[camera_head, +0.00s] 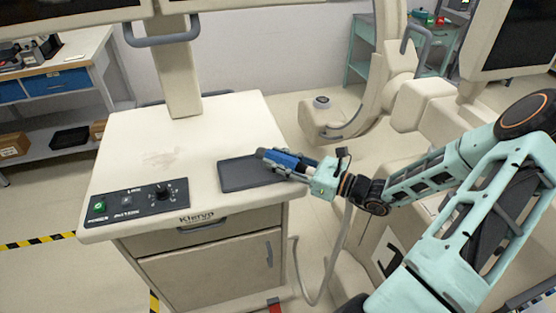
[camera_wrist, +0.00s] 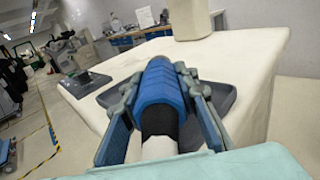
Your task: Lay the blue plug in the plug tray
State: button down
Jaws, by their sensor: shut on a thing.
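The blue plug (camera_head: 283,158) is a ribbed cylinder with a black collar and a pale rear end. My gripper (camera_head: 278,161) is shut on it, with one finger along each side. In the wrist view the blue plug (camera_wrist: 160,90) lies lengthwise between the fingers of my gripper (camera_wrist: 161,85), pointing away from me. The plug tray (camera_head: 235,180) is a flat dark grey tray on the cart top. The plug's front end is over the tray's right part; I cannot tell whether it touches. In the wrist view the tray (camera_wrist: 222,95) shows on both sides of the plug.
The cream cart top (camera_head: 130,140) has free room left of the tray. A black control panel (camera_head: 138,202) with a green button and a knob sits at its front left. A column (camera_head: 178,75) rises at the back. A grey hose (camera_head: 325,272) hangs beside the cart's right side.

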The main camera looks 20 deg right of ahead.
aim_at(307, 170)
jog(key=shift+f, duration=0.15)
jog(key=shift+f+b, duration=0.3)
jog(key=shift+f, duration=0.2)
jog(key=c, duration=1.5)
grip_release()
jog(key=shift+r, duration=0.2)
jog(key=v, duration=0.8)
jog(key=r+v, duration=0.1)
jog(key=v, duration=0.3)
